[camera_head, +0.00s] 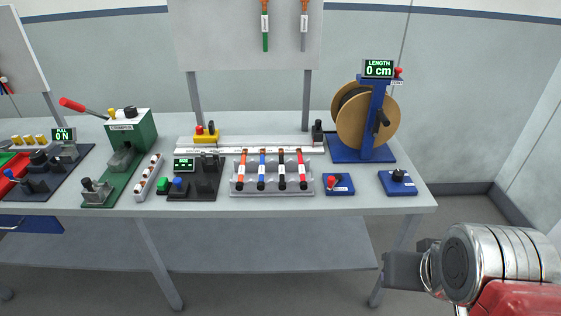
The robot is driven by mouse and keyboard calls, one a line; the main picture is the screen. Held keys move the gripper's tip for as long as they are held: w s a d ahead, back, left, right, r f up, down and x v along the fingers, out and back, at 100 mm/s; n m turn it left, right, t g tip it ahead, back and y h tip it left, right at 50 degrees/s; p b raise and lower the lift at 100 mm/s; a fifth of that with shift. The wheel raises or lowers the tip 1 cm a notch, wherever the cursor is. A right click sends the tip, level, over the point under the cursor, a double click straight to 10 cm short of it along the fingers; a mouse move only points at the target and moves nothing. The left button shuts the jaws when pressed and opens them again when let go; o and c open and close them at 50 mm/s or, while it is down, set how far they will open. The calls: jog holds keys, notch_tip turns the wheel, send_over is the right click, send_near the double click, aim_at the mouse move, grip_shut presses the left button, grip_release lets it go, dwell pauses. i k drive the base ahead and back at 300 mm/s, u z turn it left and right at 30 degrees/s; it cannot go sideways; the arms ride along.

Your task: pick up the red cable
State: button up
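A red cable (301,167) is the rightmost of several short cables in a light grey rack (235,182) near the front of the bench. It leans in the rack, with a copper-coloured tip at its upper end and a dark lower end. A black cable (281,167) and a blue cable (262,166) are to its left, then an orange-red one (242,166). My gripper (392,268) is at the lower right, in front of the bench's right end and well apart from the red cable. Its fingers cannot be made out clearly, so its opening is unclear.
A cable reel (352,120) on a blue stand is behind and right of the rack. Small blue boxes (338,185) (398,183) sit right of the rack, a dark display device (205,178) left. A white duct (290,144) runs behind. The bench's front edge (350,212) is clear.

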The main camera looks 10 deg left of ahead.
aim_at(303, 184)
jog(key=u, duration=0.35)
jog(key=i, duration=0.55)
jog(key=u, duration=0.75)
jog(key=i, duration=0.55)
jog(key=u, duration=0.35)
